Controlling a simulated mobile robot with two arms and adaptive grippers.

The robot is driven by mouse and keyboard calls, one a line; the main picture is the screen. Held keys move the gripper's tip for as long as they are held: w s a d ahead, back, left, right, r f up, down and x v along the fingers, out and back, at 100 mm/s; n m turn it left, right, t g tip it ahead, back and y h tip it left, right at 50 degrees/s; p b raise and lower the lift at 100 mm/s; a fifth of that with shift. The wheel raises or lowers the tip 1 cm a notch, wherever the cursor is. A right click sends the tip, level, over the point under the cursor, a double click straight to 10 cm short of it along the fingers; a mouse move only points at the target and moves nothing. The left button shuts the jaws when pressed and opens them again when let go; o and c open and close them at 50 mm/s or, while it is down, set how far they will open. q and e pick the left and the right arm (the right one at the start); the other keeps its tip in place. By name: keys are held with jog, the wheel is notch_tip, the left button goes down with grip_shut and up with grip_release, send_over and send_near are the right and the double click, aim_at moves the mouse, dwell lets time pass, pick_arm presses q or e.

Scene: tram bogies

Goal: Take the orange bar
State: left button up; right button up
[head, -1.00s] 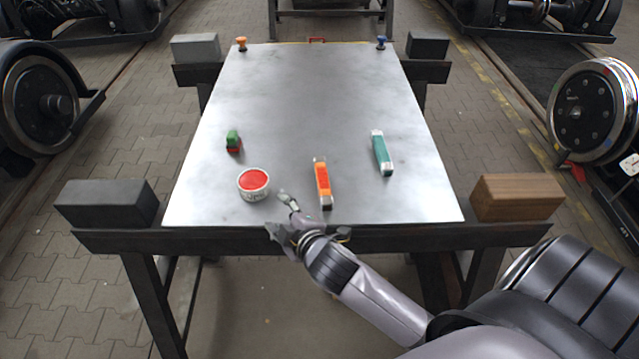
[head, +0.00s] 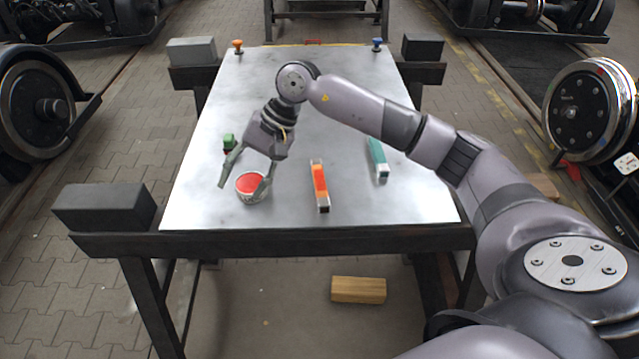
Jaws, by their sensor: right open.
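The orange bar (head: 320,184), with pale and dark ends, lies on the metal tabletop (head: 290,215) near its front, right of the middle. It is fully visible. My right gripper (head: 243,192) is open, fingers pointing toward the front, left of the orange bar and apart from it. A white tub with a red top (head: 250,182) shows between its fingertips, and one finger covers part of it. I cannot tell whether the fingers touch the tub. My left gripper is not in view.
A teal bar (head: 377,158) lies right of the orange bar, close to my arm. A green and red object (head: 229,142) is behind the tub. Orange (head: 238,46) and blue (head: 377,44) knobs stand at the far corners. A wooden block (head: 358,290) lies below the table.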

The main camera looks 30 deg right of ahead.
jog(key=d+r+n+h, duration=0.25)
jog(key=d+h, duration=0.45)
jog(key=d, duration=1)
jog(key=p, duration=0.3)
send_over(322, 191)
jog(key=shift+m+g, duration=0.25)
jog(key=shift+g, duration=0.15)
jog(key=f, duration=1.1)
jog(key=shift+w+a+f, duration=0.1)
jog(key=shift+w, duration=0.1)
jog(key=shift+s+f, duration=0.1)
jog(key=shift+f, duration=0.25)
notch_tip(322, 191, down, 4)
jog(key=shift+s+r+p, duration=0.15)
jog(key=shift+r+p, duration=0.05)
jog(key=shift+p, duration=0.55)
jog(key=shift+f, duration=0.45)
grip_shut()
jog(key=shift+r, duration=0.1)
